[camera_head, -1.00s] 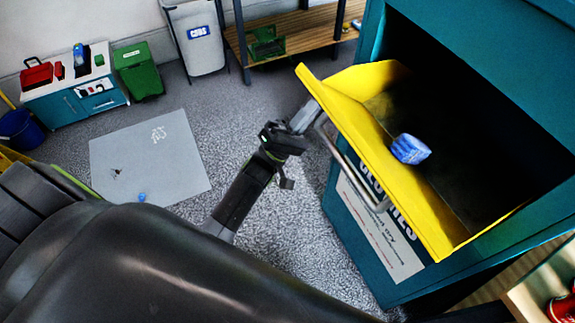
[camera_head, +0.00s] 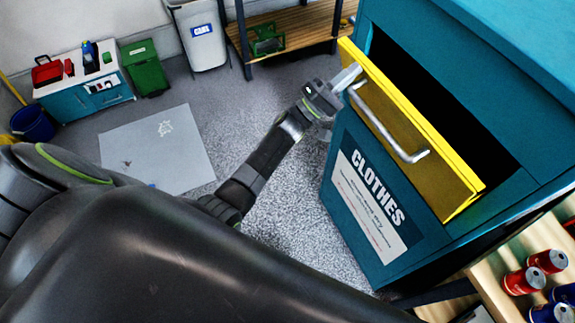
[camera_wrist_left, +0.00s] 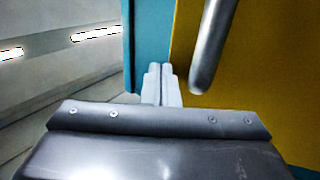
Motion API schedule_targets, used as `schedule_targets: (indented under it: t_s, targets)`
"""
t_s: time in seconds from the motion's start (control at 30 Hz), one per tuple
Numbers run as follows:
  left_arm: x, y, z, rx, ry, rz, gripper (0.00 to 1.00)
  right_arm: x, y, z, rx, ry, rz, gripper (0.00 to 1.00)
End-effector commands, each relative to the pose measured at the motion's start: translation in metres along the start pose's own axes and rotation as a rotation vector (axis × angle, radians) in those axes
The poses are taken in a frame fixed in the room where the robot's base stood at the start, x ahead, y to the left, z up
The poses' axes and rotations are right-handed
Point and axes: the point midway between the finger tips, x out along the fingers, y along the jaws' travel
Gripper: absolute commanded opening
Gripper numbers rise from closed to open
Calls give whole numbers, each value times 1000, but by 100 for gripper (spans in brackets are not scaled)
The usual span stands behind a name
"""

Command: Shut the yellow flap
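My left gripper (camera_head: 347,77) is at the far end of the flap's front, beside the handle. In the left wrist view its fingers (camera_wrist_left: 161,85) are together and empty, close to the yellow face; the handle (camera_wrist_left: 212,48) is to their right, outside the grip. I cannot tell whether the fingertips touch the flap. My right gripper is not in view.
Red cans (camera_head: 524,280) stand on a wooden shelf (camera_head: 495,290) at the lower right. A wooden bench (camera_head: 290,32), a white bin (camera_head: 200,35), a green bin (camera_head: 143,68) and a small cabinet (camera_head: 85,95) line the wall. A grey mat (camera_head: 160,150) lies on the floor.

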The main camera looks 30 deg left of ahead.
Motion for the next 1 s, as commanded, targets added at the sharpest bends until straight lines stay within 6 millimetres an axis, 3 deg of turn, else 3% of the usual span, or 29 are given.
schedule_targets:
  t_s: [0.1, 0.43, 1.0]
  targets:
    - [19, -2, 0, 0, -2, 3, 0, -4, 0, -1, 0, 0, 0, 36]
    - [52, -13, 0, -1, -1, 1, 0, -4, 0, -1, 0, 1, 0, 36]
    - [69, -20, 0, -1, 1, 0, 0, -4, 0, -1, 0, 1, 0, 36]
